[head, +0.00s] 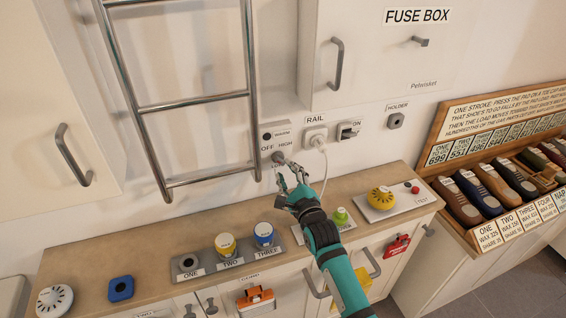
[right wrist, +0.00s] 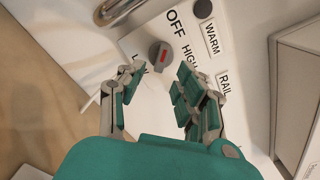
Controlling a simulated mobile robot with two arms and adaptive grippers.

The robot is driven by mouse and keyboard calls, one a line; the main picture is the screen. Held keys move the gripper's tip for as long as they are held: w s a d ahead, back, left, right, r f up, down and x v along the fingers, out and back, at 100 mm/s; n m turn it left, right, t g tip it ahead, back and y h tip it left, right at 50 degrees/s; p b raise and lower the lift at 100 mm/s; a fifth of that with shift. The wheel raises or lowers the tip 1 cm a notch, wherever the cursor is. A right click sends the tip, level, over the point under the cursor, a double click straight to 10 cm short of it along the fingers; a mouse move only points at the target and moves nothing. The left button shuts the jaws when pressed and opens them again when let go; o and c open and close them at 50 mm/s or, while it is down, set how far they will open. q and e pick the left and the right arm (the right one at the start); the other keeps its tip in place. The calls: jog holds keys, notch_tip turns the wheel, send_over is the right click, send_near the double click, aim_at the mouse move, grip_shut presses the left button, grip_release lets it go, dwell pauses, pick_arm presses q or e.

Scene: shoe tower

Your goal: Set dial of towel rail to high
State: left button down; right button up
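The towel rail (head: 194,101) is a metal ladder on the wall. I see no contact. My left gripper is not in view.
A WARM indicator (head: 267,136) sits above the dial. The RAIL socket (head: 315,135) with plug and cord and the ON switch (head: 348,130) are to its right.

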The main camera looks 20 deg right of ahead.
aim_at(282, 164)
jog(key=shift+w+a, duration=0.1)
jog(key=shift+w, duration=1.9)
grip_shut()
